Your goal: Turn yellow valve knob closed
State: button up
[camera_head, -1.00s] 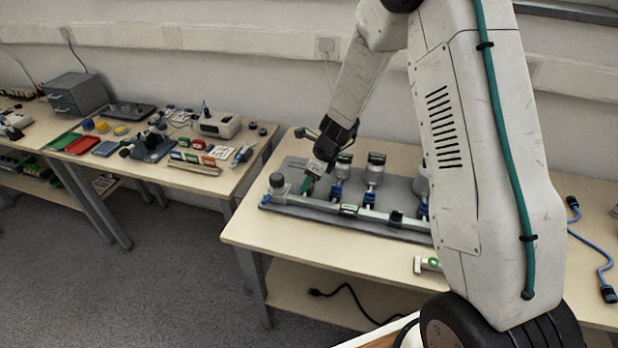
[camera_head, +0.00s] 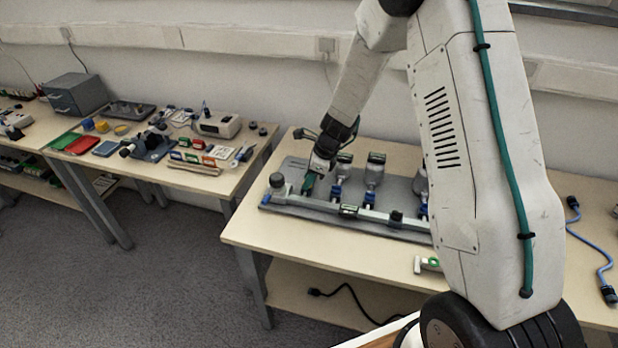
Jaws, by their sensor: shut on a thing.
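A pipe rig with a grey base plate (camera_head: 330,222) stands on the middle table. It carries a light horizontal pipe, several blue fittings (camera_head: 369,198) and grey gauges or canisters with dark tops (camera_head: 375,170).
My arm covers the right part of the rig. A small white and green part (camera_head: 427,264) lies near the table's front edge. A blue cable (camera_head: 596,250) lies at the right. The left table (camera_head: 235,178) holds trays and tools. The middle table's front left is clear.

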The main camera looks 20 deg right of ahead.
jog(key=n, duration=0.2)
jog(key=n+g, duration=0.1)
jog(key=n, duration=0.1)
jog(key=shift+w+g+y, duration=0.15)
jog(key=shift+g+y, duration=0.15)
jog(key=n+g, duration=0.1)
jog(key=n, duration=0.3)
jog(key=shift+w, duration=0.1)
jog(key=n+g, duration=0.2)
jog(key=n, duration=0.2)
jog(key=shift+w+n+h, duration=0.1)
jog(key=shift+n+h, duration=0.2)
jog(key=shift+h, duration=0.1)
jog(key=shift+a+n+g+h, duration=0.1)
jog(key=shift+n+g+h, duration=0.35)
jog(key=shift+n, duration=1.45)
jog(key=o, duration=1)
jog(key=shift+c, duration=0.2)
